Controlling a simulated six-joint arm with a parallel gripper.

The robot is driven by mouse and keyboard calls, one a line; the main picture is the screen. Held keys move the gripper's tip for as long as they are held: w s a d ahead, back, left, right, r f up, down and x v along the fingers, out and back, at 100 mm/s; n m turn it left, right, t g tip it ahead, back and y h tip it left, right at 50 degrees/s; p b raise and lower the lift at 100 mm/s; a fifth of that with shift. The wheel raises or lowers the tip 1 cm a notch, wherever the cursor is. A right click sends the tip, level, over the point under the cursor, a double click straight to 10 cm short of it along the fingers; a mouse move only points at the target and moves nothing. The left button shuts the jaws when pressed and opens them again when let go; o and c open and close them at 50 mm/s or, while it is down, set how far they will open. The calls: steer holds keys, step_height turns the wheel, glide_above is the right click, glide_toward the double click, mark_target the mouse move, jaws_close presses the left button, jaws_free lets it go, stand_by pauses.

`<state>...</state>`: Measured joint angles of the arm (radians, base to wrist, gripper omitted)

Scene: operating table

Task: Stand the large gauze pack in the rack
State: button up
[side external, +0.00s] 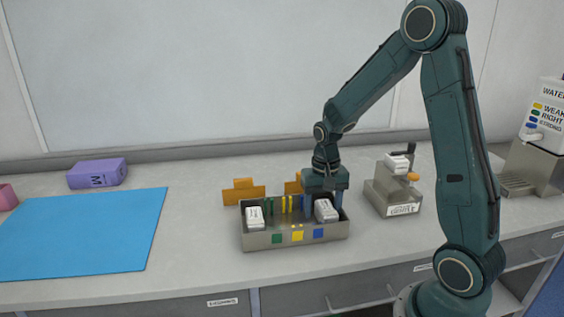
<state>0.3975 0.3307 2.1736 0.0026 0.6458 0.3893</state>
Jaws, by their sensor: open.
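The rack (262,241) is a grey open box with green, yellow and blue dividers and matching colour squares on its front. A white pack (327,212) stands at its right end, by the blue square, leaning a little. Another white pack (255,217) stands at its left end, by the green square. The middle section by the yellow square shows no pack. Their size markings are too small to read, so I cannot tell which is the large gauze pack. My gripper (323,200) is open, pointing down over the right-hand pack, its fingers partly hidden; contact cannot be told.
Orange pieces (243,191) stand behind the rack. A grey labelled holder (393,197) is close on the right, with a dispenser (540,130) farther right. A purple box (97,173) and a blue mat (85,235) lie left. The counter between mat and rack is clear.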

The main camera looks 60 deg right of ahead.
step_height(320, 180, up, 14)
steer(key=shift+w+a+f, duration=0.2)
stand_by(0.4)
stand_by(0.5)
steer(key=s+a+r+n+t, duration=0.2)
steer(key=s+a+n, duration=0.2)
steer(key=s+a, duration=0.2)
steer(key=s+a+r+n+t, duration=0.2)
steer(key=s+a+n+t, duration=0.1)
steer(key=s+a+n, duration=0.2)
steer(key=s+a, duration=0.2)
steer(key=s, duration=0.2)
steer(key=shift+s+a+r+t, duration=0.15)
steer(key=shift+a+r+t, duration=0.05)
steer(key=shift+r+t, duration=0.1)
